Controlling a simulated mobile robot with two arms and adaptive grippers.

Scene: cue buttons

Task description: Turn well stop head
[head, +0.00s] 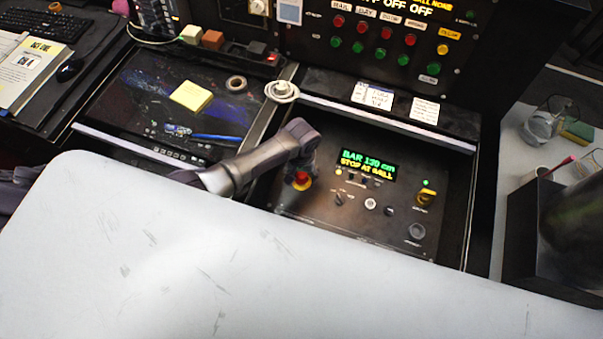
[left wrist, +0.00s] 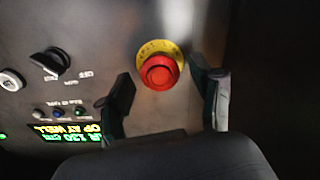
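The stop head is a red round knob (head: 303,177) on a yellow ring, at the left of the dark sloping control panel (head: 340,220). It also shows in the left wrist view, where the red knob (left wrist: 159,72) sits at upper middle. My left gripper (head: 301,165) reaches over it from above in the head view. In the left wrist view the two fingers (left wrist: 163,85) are apart, one on each side of the knob's near part, with gaps between. Whether they touch it is not clear. My right gripper is not in view.
A lit display (head: 367,165) reads "BAR 130 cm" and "STOP AT WELL". A yellow switch (head: 426,196) and small knobs sit right of the stop head. A light, scuffed surface (head: 200,270) fills the front.

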